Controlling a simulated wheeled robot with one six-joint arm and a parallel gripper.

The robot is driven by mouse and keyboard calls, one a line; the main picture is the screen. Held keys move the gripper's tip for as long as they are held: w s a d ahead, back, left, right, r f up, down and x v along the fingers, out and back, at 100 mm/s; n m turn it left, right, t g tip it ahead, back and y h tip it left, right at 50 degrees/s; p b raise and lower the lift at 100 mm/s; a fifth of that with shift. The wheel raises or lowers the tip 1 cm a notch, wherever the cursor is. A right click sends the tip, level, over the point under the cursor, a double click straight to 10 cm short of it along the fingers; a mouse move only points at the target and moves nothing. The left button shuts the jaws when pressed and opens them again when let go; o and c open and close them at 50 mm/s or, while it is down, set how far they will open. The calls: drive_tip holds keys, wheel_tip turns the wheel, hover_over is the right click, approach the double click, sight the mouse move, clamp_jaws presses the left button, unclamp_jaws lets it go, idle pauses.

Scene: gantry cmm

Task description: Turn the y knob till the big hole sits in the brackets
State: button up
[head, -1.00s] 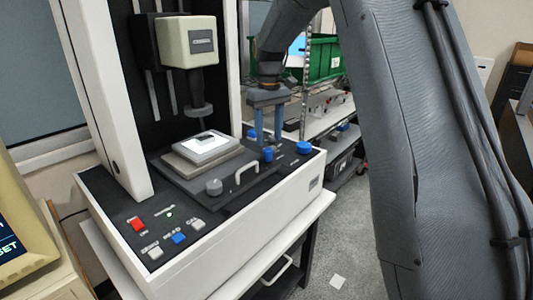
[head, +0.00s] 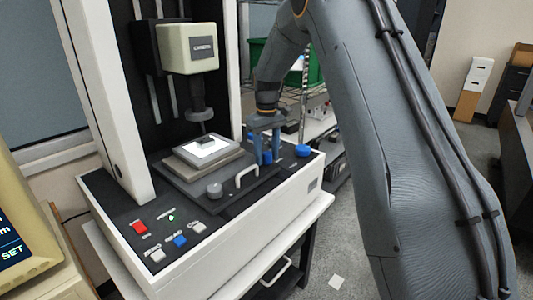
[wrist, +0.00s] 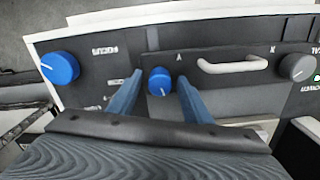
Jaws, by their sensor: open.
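The y knob (wrist: 159,81) is a small blue knob with a pale pointer mark, below the Y label on the stage front in the wrist view. My gripper (wrist: 157,80) is open, with one blue finger on each side of this knob. A small gap shows between each finger and the knob, so I cannot see contact. In the head view my gripper (head: 267,160) points down at the stage's right end and its fingers mostly hide the knob. The lit stage plate (head: 205,149) carries a small dark part (head: 206,141). Its holes and the brackets are too small to tell.
A larger blue focus knob (wrist: 60,67) sits left of my gripper in the wrist view. A white handle (wrist: 232,65) and the grey x knob (wrist: 297,67) lie to the right. Red, blue and white buttons (head: 180,240) are on the front panel.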

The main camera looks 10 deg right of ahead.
drive_tip(key=shift+c, duration=0.6)
drive_tip(key=c, duration=0.9)
drive_tip(key=shift+c, duration=0.2)
drive_tip(key=shift+m, duration=0.3)
drive_tip(key=m, duration=0.3)
drive_tip(key=shift+r+m, duration=0.1)
drive_tip(key=shift+m, duration=1.7)
drive_tip(key=shift+d, duration=0.1)
drive_tip(key=o, duration=1.1)
drive_tip(key=shift+c, duration=0.2)
